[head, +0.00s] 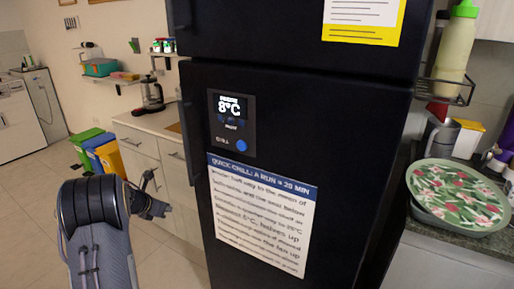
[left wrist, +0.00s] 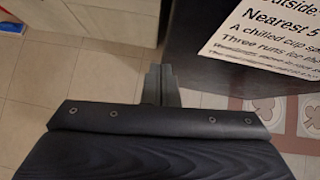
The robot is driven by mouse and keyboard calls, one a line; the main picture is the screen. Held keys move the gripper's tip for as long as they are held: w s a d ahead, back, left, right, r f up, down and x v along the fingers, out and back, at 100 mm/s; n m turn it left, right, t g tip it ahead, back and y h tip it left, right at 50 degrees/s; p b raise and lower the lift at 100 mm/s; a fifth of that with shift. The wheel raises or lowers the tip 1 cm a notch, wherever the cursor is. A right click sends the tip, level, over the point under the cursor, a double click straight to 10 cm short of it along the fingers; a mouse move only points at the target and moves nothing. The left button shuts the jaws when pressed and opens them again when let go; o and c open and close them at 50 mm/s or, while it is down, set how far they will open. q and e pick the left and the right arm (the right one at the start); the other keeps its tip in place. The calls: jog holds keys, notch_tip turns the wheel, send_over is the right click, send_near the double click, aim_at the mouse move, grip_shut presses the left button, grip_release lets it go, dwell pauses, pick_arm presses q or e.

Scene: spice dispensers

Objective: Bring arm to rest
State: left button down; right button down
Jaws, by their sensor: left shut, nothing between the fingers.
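My left arm comes in at the lower left of the head view. Its gripper (head: 158,207) is in front of the white drawer cabinet, left of the dark fridge. In the left wrist view the left gripper (left wrist: 161,72) is shut, its fingers together with nothing between them. The tiled floor and the fridge's side show beyond it. My right gripper is in neither view.
The black fridge (head: 290,110) with a display panel (head: 232,122) and a printed notice (head: 262,212) fills the middle. Coloured bins (head: 98,150) stand at the left. A counter with a patterned round tray (head: 458,193) is at the right. Floor is open at the left.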

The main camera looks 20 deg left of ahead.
pick_arm(q)
jog(key=s+d+r+n+t+y+p, duration=0.2)
jog(key=s+r+n+y, duration=0.1)
jog(key=r+n, duration=0.7)
jog(key=s+d+r+n+t+y+p, duration=0.1)
jog(key=s+r+n+y+p, duration=0.15)
jog(key=r+n, duration=0.75)
jog(key=s+d+f+n+g+h+p, duration=0.3)
jog(key=s+d+n+g+h, duration=0.3)
jog(key=s+d+n, duration=1.2)
jog(key=s+d+h, duration=0.2)
jog(key=s+d, duration=0.7)
jog(key=d, duration=0.2)
jog(key=shift+s+d+f+n, duration=0.15)
jog(key=shift+d+f+n, duration=0.05)
jog(key=shift+d+n, duration=0.1)
jog(key=shift+h, duration=0.25)
